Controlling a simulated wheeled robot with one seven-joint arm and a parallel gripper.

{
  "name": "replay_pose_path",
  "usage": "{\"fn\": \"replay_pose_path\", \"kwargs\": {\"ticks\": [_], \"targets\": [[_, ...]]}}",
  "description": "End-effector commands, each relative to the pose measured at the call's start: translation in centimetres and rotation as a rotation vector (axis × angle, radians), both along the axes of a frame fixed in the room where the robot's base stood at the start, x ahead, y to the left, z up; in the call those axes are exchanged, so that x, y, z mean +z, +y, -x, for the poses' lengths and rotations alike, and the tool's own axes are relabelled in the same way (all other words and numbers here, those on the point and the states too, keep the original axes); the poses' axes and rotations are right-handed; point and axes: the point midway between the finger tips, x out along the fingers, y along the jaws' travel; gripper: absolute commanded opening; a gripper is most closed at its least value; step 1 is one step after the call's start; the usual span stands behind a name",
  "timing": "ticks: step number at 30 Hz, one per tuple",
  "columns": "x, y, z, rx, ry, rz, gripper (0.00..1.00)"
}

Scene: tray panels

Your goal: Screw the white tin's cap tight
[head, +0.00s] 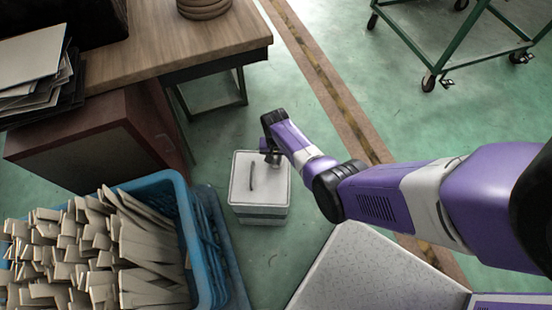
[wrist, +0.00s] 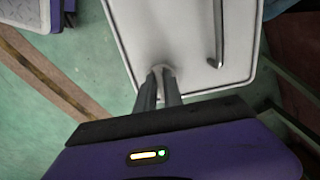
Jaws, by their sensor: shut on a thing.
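The white tin (head: 259,190) is a square box standing on the green floor near the middle of the head view. Its top fills the upper part of the wrist view (wrist: 185,45), with a raised rim and a bent grey handle (wrist: 217,35). My gripper (head: 273,158) is over the tin's far right part. In the wrist view my gripper's fingers (wrist: 161,80) are shut on a small pale cap (wrist: 163,69) at the tin's top, near one edge. The fingers hide most of the cap, so I cannot tell how far down it sits.
A blue crate (head: 185,205) full of pale wooden pieces stands left of the tin. A wooden desk (head: 150,45) with a dark red cabinet (head: 95,150) is behind left. A speckled white surface (head: 370,270) lies at front right. A green wheeled cart (head: 440,60) stands far right. Floor beyond the tin is clear.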

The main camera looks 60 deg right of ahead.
Motion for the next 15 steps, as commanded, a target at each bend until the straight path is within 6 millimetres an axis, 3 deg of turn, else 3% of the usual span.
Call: {"fn": "replay_pose_path", "kwargs": {"ticks": [8, 9, 12, 15], "targets": [[0.01, 0.02, -0.06, -0.002, -0.002, -0.001, 0.0], [0.01, 0.02, -0.05, -0.002, -0.002, -0.001, 0.14], [0.01, 0.0, -0.04, -0.002, -0.002, -0.001, 0.33], [0.01, 0.0, -0.04, -0.001, -0.001, -0.001, 0.34]]}}
